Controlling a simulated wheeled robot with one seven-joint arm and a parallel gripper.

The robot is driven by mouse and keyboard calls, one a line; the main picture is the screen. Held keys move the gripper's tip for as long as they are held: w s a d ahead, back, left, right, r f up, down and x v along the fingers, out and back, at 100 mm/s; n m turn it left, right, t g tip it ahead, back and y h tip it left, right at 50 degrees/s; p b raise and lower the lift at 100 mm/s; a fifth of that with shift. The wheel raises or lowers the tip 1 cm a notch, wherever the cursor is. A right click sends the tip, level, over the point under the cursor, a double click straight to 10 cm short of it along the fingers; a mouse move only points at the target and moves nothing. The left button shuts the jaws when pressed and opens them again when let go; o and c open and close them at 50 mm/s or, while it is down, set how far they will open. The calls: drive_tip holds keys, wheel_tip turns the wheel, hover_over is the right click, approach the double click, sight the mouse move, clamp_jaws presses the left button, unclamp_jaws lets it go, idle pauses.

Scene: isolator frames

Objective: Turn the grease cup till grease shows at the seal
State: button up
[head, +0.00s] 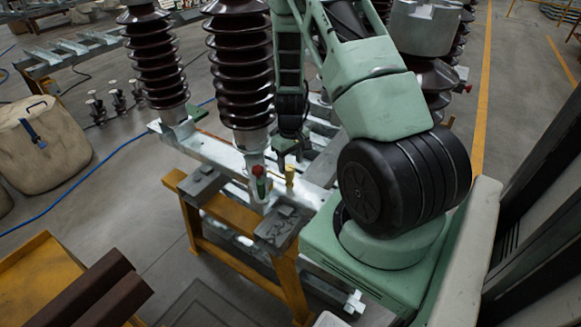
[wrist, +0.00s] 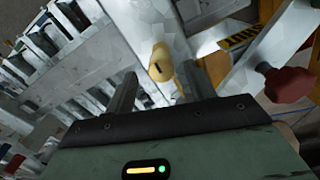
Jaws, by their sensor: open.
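The grease cup is a small yellow brass-coloured cup (head: 289,178) standing on the galvanised steel frame (head: 205,150). In the wrist view the yellow cup (wrist: 161,62) shows its rounded top with a dark slot. My gripper (head: 292,160) hangs just above and beside the cup in the head view. In the wrist view its two dark fingers (wrist: 158,88) are spread apart, with the cup between and beyond their tips and nothing held. I see no clear grease at a seal; the seal itself cannot be made out.
A red knob (wrist: 288,82) stands right of the cup in the wrist view; it also shows in the head view (head: 258,170). Tall brown ribbed insulators (head: 240,70) rise close behind my gripper. A yellow trestle (head: 235,240) carries the frame. A canvas bag (head: 42,150) stands at left.

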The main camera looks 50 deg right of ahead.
sight(288, 167)
drive_tip(key=shift+f, duration=1.75)
drive_tip(key=c, duration=1)
drive_tip(key=shift+o, duration=0.2)
drive_tip(key=m+b, duration=0.1)
drive_tip(key=m, duration=0.3)
drive_tip(key=shift+a+m, duration=0.1)
drive_tip(key=shift+m, duration=0.2)
drive_tip(key=m+b, duration=0.1)
drive_tip(key=m, duration=0.4)
drive_tip(key=shift+w, duration=0.15)
drive_tip(key=m, duration=0.5)
drive_tip(key=shift+w+a, duration=0.1)
drive_tip(key=m, duration=0.5)
